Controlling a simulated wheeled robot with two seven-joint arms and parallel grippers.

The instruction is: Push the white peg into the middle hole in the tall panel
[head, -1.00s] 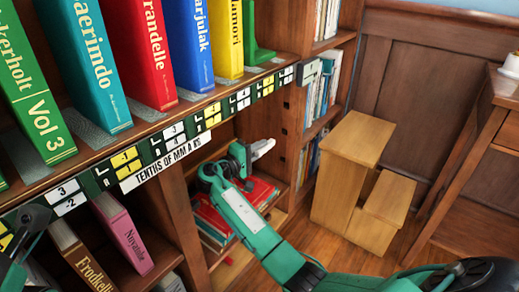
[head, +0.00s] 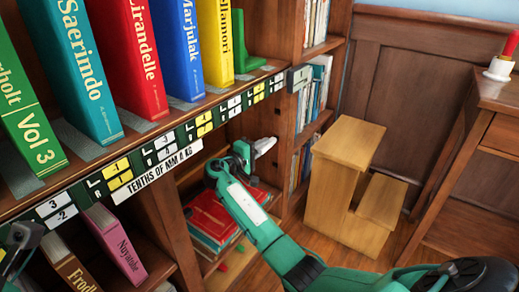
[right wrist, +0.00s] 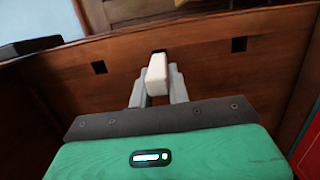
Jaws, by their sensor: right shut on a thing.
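The tall panel (head: 286,110) is the upright brown wood side of the bookcase. In the right wrist view the panel (right wrist: 205,75) fills the background, with a dark square hole (right wrist: 99,67) on the left and another (right wrist: 239,44) on the right. My right gripper (right wrist: 157,92) is shut on the white peg (right wrist: 157,73), between these two holes. A dark patch shows just above the peg; the middle hole is largely hidden. I cannot tell whether the peg's tip is touching or inside it. In the head view my right gripper (head: 262,147) is close to the panel. Part of my left gripper (head: 20,240) shows at lower left.
Big books stand on the upper shelf above a label strip (head: 165,150). A wooden step stool (head: 345,180) and a table (head: 497,95) stand to the right.

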